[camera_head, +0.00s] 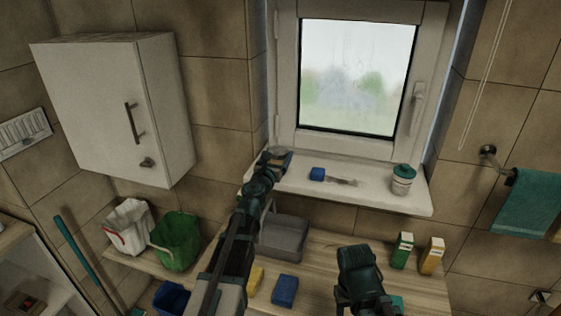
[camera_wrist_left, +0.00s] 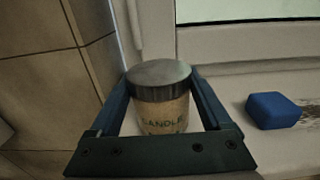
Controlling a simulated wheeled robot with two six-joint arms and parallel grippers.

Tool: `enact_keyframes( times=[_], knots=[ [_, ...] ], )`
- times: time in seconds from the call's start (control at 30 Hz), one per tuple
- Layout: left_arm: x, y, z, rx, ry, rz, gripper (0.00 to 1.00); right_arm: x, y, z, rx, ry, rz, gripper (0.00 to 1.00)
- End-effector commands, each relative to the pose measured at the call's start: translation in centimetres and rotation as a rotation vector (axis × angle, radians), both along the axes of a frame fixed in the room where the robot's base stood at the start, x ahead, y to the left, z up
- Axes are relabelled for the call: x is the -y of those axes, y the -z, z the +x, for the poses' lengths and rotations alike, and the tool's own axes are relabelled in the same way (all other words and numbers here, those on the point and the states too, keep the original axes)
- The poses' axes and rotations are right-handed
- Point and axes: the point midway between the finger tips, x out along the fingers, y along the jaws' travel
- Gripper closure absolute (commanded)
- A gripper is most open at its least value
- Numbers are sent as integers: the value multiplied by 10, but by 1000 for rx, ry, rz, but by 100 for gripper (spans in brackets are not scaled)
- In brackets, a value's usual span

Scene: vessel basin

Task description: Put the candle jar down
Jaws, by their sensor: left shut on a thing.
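The candle jar (camera_wrist_left: 162,110) has a dark lid and a tan label reading "CANDLE" in the left wrist view. My left gripper (camera_wrist_left: 160,98) is shut on it, one finger on each side, and the jar looks upright. In the head view my left gripper (camera_head: 275,160) is at the left end of the white window sill (camera_head: 310,187), and the jar is mostly hidden there. I cannot tell whether the jar's base touches the sill. My right arm's end (camera_head: 360,275) is low over the wooden counter; its fingers cannot be made out.
A blue block (camera_head: 317,174), a greyish smear and a white jar with a green lid (camera_head: 402,180) are on the sill. Below are a grey basin (camera_head: 283,238), a green bucket (camera_head: 175,240), sponges and two small cartons (camera_head: 402,250). The window frame stands close behind.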

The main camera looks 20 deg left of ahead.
Motion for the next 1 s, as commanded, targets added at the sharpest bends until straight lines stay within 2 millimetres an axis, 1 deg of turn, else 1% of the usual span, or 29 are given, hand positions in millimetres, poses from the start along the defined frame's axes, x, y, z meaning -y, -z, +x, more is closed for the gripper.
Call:
enact_keyframes(
  times=[0.17, 0.33, 0.37, 0.43, 0.67, 0.83, 1.0],
  knots=[
    [0, -2, 0, 0, -1, 0, 83, 0, -2, 0, 0, 0, 0, 50],
    [0, 4, 0, 0, 0, 0, 83, 0, 4, 0, 0, 0, 0, 50],
    [0, 2, 0, 0, 0, 0, 13, 0, 2, 0, 0, 0, 0, 50],
    [0, 1, 0, 0, 0, 0, 0, 0, 2, 0, 0, 0, 0, 50],
    [0, 1, 0, 0, 0, 0, 0, 0, 1, 0, 0, 0, 0, 50],
    [0, -3, 0, 0, 0, 0, 0, 0, -3, 0, 0, 0, 0, 50],
    [-1, -2, -20, 0, -1, 0, 0, 0, -2, 0, 0, 0, 0, 50]
  ],
)
